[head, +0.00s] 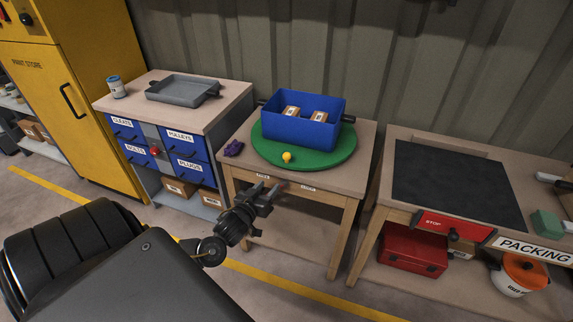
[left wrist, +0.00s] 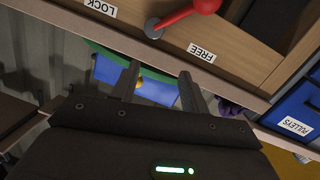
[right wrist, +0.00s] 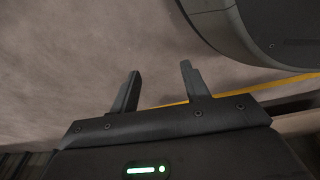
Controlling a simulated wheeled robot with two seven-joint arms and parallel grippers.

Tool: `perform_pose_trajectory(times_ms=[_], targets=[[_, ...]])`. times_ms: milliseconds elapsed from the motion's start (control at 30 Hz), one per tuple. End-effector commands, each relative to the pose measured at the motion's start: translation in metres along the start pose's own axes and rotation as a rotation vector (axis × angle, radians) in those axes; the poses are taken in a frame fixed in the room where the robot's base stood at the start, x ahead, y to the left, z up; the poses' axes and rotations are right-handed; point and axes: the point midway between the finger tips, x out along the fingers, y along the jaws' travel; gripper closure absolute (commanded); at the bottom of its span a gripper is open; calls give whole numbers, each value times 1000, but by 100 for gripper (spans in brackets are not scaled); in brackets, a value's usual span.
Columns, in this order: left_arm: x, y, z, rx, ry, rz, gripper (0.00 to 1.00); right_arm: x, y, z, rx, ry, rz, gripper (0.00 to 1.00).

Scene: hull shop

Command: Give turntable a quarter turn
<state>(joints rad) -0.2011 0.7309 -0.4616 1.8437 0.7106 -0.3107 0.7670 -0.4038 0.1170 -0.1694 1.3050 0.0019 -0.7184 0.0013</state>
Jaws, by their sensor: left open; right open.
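The green turntable (head: 335,160) lies on the middle wooden table (head: 352,182). A blue crate (head: 300,132) with two small boxes in it stands on the turntable. A yellow knob (head: 287,157) sits near the disc's front edge. My left gripper (head: 268,188) is open and empty in front of the table's front edge, below the knob. In the left wrist view, a red lever (left wrist: 185,15) is on the table front, its handle leaning to the side of the FREE label (left wrist: 201,52), away from LOCK (left wrist: 100,7). My right gripper (right wrist: 158,80) is open and empty above the floor.
A purple thing (head: 233,148) lies on the table left of the disc. A drawer cabinet (head: 170,145) with a grey tray (head: 183,89) stands to the left. A packing bench (head: 385,215) with a STOP panel (head: 450,226) stands to the right.

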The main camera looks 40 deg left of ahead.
Motion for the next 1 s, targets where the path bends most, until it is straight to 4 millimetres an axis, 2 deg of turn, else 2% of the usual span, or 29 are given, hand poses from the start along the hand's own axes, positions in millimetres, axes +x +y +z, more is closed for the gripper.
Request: perform_pose_trajectory(times_ms=[100,200,467,1000], targets=[[-5,17,-38,-103,77,54,55,-1,0,-9,2,7,1,53],[-9,24,-55,-150,105,75,55,-4,-1,-13,3,9,1,53],[-4,27,-63,-165,116,82,55,-7,0,-15,3,10,1,53],[84,33,-73,-162,116,79,55,-12,-2,-22,5,16,-1,53]])
